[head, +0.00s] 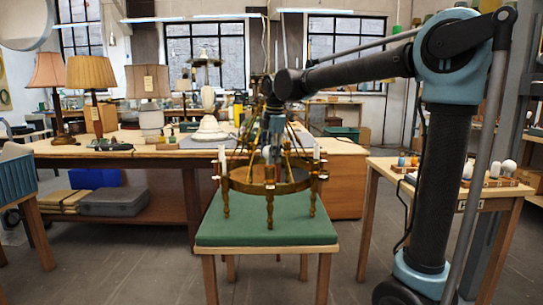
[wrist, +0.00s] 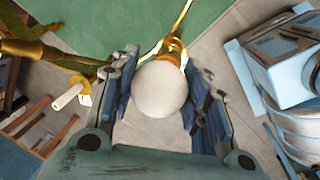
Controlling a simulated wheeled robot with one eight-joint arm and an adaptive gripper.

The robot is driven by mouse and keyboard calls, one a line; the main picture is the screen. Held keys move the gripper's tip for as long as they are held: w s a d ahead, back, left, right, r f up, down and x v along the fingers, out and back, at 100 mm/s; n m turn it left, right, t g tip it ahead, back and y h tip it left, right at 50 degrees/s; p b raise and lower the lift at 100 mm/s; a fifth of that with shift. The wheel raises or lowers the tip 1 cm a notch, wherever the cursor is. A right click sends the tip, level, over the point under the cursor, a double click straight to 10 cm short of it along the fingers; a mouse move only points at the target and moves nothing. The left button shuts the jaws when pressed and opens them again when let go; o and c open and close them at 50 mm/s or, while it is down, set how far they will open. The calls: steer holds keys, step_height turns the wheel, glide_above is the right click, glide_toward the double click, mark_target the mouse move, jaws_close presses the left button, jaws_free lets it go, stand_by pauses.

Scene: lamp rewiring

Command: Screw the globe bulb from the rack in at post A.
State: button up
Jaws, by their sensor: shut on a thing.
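A round white globe bulb (wrist: 160,90) sits between the two fingers of my gripper (wrist: 164,84) in the wrist view, and the gripper is shut on it. A brass fitting (wrist: 173,50) on a thin brass arm shows right at the bulb's far side; I cannot tell whether the bulb is threaded in it. The brass and wood chandelier (head: 268,186) stands on the green-topped stool (head: 265,228) in the head view. My gripper (head: 273,128) is above it, small and partly lost among its rods. Post A's letter cannot be read.
A side table at the right holds the wooden bulb rack (head: 492,181) with several bulbs. White candle sleeves (head: 316,152) stand at the chandelier's rim, one showing near my gripper in the wrist view (wrist: 68,97). A workbench (head: 150,150) with lamps stands behind.

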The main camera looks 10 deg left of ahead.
steer(key=m, duration=0.5)
steer(key=shift+h, duration=0.4)
steer(key=shift+s+m, duration=0.1)
steer(key=shift+m, duration=1.3)
steer(key=m, duration=0.3)
steer(key=shift+h, duration=0.4)
steer(key=m, duration=0.5)
steer(key=shift+s+h, duration=0.15)
steer(key=shift+h, duration=0.15)
steer(key=shift+f+m+g+h, duration=0.1)
steer(key=shift+m+g+h, duration=0.2)
steer(key=shift+m, duration=2.6)
steer(key=o, duration=1.2)
